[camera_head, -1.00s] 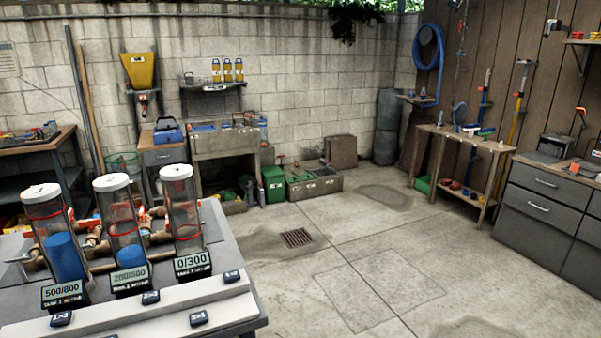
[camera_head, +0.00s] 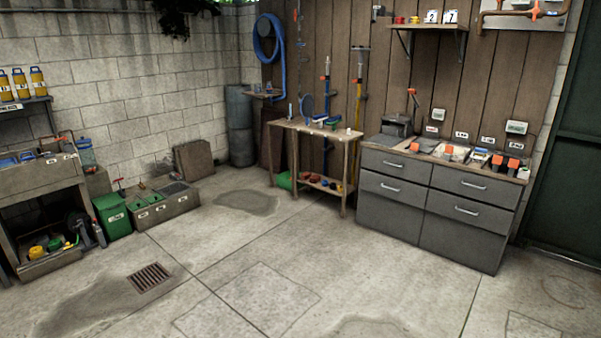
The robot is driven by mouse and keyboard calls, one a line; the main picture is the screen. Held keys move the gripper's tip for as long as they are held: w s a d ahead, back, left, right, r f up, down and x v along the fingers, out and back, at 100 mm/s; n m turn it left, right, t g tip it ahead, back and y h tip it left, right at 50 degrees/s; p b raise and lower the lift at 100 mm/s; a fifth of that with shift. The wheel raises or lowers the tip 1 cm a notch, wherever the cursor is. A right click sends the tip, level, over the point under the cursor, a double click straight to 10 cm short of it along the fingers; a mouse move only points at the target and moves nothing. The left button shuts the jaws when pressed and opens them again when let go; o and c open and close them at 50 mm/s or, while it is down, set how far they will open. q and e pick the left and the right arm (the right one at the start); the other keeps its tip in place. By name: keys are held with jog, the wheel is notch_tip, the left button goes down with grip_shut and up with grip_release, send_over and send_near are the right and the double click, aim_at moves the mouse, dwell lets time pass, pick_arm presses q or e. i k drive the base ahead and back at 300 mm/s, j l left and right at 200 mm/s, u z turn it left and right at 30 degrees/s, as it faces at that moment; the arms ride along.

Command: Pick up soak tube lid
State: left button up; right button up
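I cannot make out a soak tube lid in the current head view. Small objects stand on the wooden workbench (camera_head: 318,131) by the plank wall, but they are too small to identify. The white-capped tubes on the table seen earlier are out of view. Neither of my grippers shows.
A grey drawer cabinet (camera_head: 432,212) with tools on top stands at the right. A stone sink unit (camera_head: 40,181) and a green bin (camera_head: 112,215) are at the left. The concrete floor (camera_head: 330,265) is open, with a drain grate (camera_head: 149,277). A dark green door (camera_head: 570,170) is at far right.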

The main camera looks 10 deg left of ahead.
aim_at(83, 140)
jog(key=i+u, duration=0.25)
jog(key=i, duration=0.2)
jog(key=i+l+u, duration=0.3)
jog(key=i, duration=0.2)
jog(key=i+j+u, duration=0.2)
jog(key=i+u, duration=0.2)
jog(key=i+j+u, duration=0.1)
jog(key=i+u, duration=0.2)
jog(key=u, duration=0.15)
jog(key=i+u, duration=0.4)
jog(key=i+j, duration=0.1)
jog(key=i, duration=0.95)
jog(key=i+j+z, duration=0.1)
jog(key=i, duration=0.95)
jog(key=i+z, duration=0.35)
jog(key=i, duration=1.05)
jog(key=i+l+u, duration=0.15)
jog(key=i+u, duration=0.35)
jog(key=i+l+u, duration=0.35)
jog(key=i+u, duration=0.15)
jog(key=i+l+u, duration=0.7)
jog(key=l+u, duration=0.3)
jog(key=l, duration=0.1)
